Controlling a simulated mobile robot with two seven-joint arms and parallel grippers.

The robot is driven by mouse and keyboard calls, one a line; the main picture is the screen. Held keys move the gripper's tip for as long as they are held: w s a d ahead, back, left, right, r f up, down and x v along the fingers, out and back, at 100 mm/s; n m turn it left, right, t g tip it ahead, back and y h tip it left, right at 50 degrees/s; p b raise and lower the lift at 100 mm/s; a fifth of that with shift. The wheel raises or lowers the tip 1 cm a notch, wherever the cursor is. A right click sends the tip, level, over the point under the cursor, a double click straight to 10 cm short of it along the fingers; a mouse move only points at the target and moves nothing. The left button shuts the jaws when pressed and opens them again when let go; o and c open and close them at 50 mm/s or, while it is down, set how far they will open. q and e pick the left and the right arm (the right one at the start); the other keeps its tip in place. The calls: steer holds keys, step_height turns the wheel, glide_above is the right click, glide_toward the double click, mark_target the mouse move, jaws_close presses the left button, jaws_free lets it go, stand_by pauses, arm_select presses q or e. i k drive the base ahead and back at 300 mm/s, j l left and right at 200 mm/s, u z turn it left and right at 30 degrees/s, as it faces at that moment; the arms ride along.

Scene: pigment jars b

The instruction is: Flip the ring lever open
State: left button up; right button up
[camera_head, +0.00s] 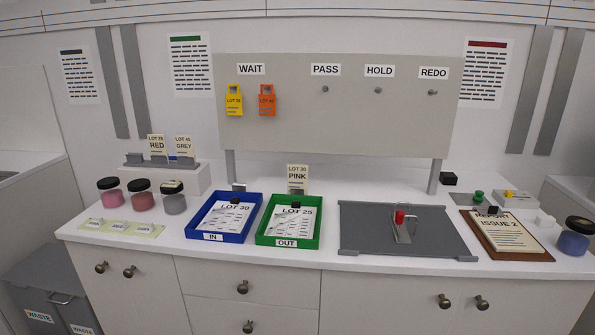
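The lever with a red tip (400,216) is part of a small metal mechanism (403,234) in the middle of a dark grey flat board (362,238), which looks like an open binder. The board lies on the white counter, right of centre. The mechanism is small, and I cannot tell clearly whether its rings are open or closed. No paper shows on the board. Neither of my grippers is in view.
A blue tray (194,222) marked IN and a green tray (314,237) marked OUT hold sheets, left of the board. A clipboard (548,257) lies right of it. Jars (174,203) stand at left; a blue jar (573,242) at right. A tag panel (300,135) rises behind.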

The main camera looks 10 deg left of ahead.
mark_target(398, 221)
steer(key=i+j, duration=0.2)
steer(key=j, duration=0.2)
steer(key=i+j, duration=0.2)
steer(key=j, duration=0.15)
steer(key=i+j, duration=0.2)
steer(key=j, duration=0.2)
